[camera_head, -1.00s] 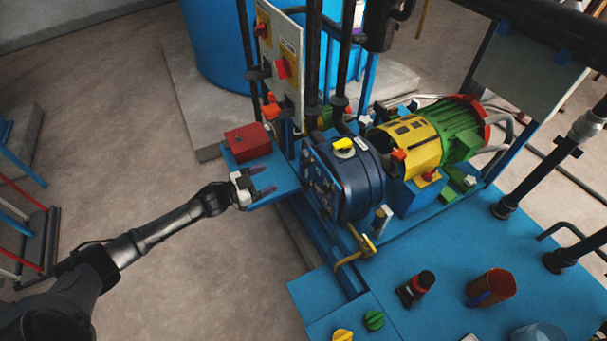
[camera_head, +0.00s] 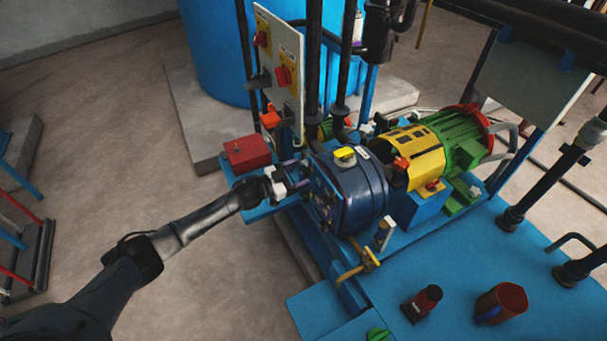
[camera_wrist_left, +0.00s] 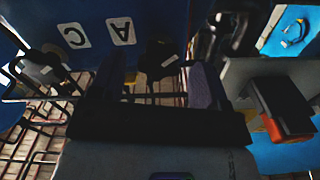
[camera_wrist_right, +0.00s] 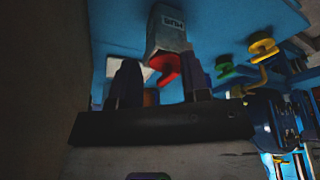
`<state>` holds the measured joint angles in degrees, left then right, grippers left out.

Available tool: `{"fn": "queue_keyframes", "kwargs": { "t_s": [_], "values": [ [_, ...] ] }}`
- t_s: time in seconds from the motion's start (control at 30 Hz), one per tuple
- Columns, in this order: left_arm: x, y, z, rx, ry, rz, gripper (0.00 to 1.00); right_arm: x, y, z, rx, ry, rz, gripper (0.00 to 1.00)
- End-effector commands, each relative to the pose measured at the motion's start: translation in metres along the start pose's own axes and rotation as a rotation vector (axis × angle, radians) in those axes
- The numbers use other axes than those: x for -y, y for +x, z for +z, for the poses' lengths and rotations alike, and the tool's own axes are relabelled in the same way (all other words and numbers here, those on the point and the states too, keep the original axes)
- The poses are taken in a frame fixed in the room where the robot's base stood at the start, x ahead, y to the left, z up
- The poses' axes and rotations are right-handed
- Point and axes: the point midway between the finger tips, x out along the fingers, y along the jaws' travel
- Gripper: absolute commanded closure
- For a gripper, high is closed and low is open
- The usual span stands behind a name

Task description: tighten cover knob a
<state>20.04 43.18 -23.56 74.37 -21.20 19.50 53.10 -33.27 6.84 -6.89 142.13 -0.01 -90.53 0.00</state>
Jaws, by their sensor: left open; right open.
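The dark blue autoclave drum (camera_head: 365,195) lies on its side on the blue bench, with its cover facing left. In the left wrist view the blue cover (camera_wrist_left: 75,15) carries white labels A and C. A dark knob (camera_wrist_left: 160,55), which I take for cover knob a, sits beside label A. My left gripper (camera_head: 300,178) is open, close in front of the cover. In the left wrist view its fingers (camera_wrist_left: 154,85) lie to either side of that knob; I cannot tell whether they touch it. My right gripper (camera_wrist_right: 160,85) is open and shows only in its own wrist view.
A red box (camera_head: 246,153) stands just behind my left gripper. An upright panel with red switches (camera_head: 283,75) and dark pipes rise behind the drum. A yellow-handled valve (camera_head: 368,258) is in front. A grey labelled block (camera_wrist_right: 168,32) shows beyond my right gripper.

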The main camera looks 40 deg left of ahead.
Motion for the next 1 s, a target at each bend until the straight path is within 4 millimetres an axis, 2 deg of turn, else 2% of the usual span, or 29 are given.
{"fn": "queue_keyframes", "kwargs": {
  "t_s": [0.2,0.63,1.0],
  "values": [
    [0.000,0.016,0.001,0.000,-0.001,0.000,0.31,-0.002,0.004,0.001,0.000,-0.006,0.005,0.57],
    [0.000,0.020,0.000,0.000,0.000,0.001,0.32,-0.001,0.004,0.001,0.000,-0.002,0.002,0.57],
    [0.000,0.019,0.000,0.000,0.000,0.001,0.67,0.001,0.004,0.001,-0.001,0.004,-0.003,0.57]
  ]
}}
